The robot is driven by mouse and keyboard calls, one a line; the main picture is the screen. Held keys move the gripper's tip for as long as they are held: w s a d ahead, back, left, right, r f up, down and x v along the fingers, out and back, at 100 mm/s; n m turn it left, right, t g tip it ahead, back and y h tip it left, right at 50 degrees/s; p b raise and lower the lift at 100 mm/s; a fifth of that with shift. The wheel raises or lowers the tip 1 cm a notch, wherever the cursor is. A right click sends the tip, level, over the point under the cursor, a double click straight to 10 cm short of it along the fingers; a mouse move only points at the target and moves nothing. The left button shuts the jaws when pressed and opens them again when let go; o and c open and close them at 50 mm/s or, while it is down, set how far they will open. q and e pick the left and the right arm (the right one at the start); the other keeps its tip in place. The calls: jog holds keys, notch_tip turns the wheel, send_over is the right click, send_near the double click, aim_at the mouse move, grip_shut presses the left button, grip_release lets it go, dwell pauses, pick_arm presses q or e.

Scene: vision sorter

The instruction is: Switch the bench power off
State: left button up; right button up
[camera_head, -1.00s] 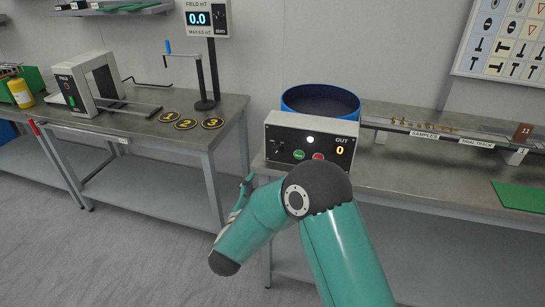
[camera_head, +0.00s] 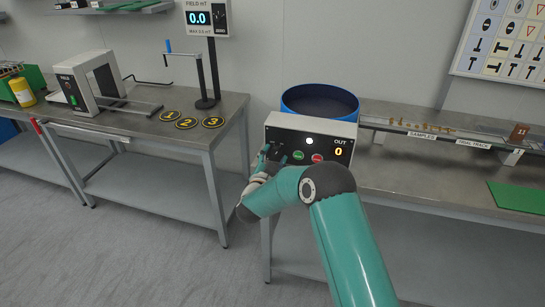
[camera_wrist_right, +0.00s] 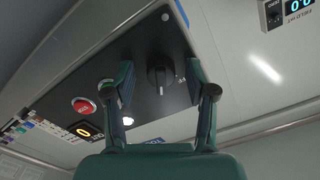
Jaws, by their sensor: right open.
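A grey control box with a black front panel (camera_head: 322,150) stands at the front edge of the right bench. It carries a white lamp, a green button (camera_head: 299,155), a red button (camera_head: 317,158) and an OUT display reading 0. In the right wrist view a black rotary knob (camera_wrist_right: 160,77) shows on the panel. My right gripper (camera_head: 268,153) is at the panel's left end. It also shows in the right wrist view (camera_wrist_right: 158,86), open and empty, with the knob appearing between its fingers. I cannot tell whether they touch it. My left gripper is not in view.
A blue drum (camera_head: 320,101) stands behind the box. A sample rail (camera_head: 440,135) and a green mat (camera_head: 518,196) are to its right. The left bench (camera_head: 150,125) holds a white frame device and numbered discs. A gap separates the benches.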

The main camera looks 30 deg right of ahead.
jog(key=shift+c, duration=0.3)
grip_shut()
jog(key=shift+a+f, duration=0.1)
